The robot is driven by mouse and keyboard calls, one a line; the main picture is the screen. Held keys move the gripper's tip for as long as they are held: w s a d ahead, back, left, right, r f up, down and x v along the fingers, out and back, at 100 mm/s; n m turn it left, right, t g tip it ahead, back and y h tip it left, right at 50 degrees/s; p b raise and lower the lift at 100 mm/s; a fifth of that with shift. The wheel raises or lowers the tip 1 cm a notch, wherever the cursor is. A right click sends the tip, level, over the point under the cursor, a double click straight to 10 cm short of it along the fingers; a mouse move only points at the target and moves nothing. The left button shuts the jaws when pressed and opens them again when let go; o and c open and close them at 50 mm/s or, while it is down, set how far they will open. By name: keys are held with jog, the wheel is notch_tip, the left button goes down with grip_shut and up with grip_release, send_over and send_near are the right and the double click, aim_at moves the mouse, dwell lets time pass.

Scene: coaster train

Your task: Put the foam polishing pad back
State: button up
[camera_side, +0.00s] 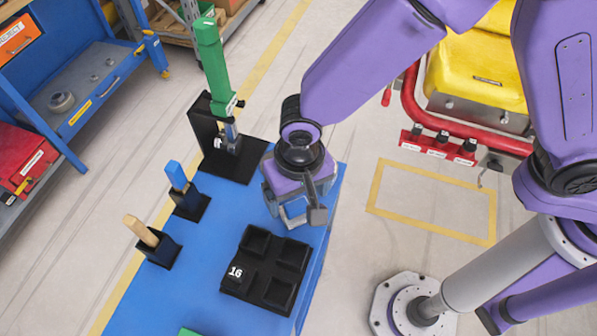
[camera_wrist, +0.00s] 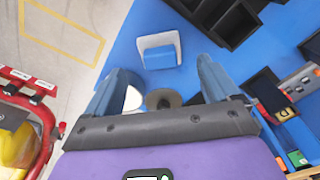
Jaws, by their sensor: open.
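My gripper (camera_side: 297,213) points down over the right side of the blue table, just behind the black tray marked 16. In the wrist view my gripper (camera_wrist: 163,70) is open, with its two blue-grey fingers apart. A dark round disc (camera_wrist: 165,98) and a white rounded piece (camera_wrist: 133,98) show low between the fingers, partly hidden by my gripper. A white-edged holder (camera_wrist: 146,41) with blue inside lies just beyond the fingertips. I cannot tell for sure which of these is the foam polishing pad. No contact with the fingers is clear.
Behind stands a tall green-handled tool (camera_side: 212,65) in a black stand (camera_side: 203,122). A blue-handled piece (camera_side: 177,176) and a wooden-handled piece (camera_side: 141,231) stand in black holders at left. The blue table (camera_side: 215,232) is bare between them.

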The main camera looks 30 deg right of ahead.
aim_at(302, 206)
notch_tip(302, 206, up, 7)
jog(key=shift+s+r, duration=0.15)
jog(key=shift+s, duration=0.05)
dwell(0.3)
jog(key=d+r+n, duration=0.2)
jog(key=d+n, duration=0.1)
jog(key=d, duration=0.6)
jog(key=d+r+n, duration=0.3)
jog(key=d, duration=0.5)
jog(key=s+d+r+n, duration=0.1)
jog(key=s+d+n, duration=0.5)
jog(key=s+d, duration=0.5)
jog(key=d, duration=0.6)
jog(key=shift+s+d+n, duration=0.15)
jog(key=shift+d+n, duration=0.1)
jog(key=shift+n, duration=0.05)
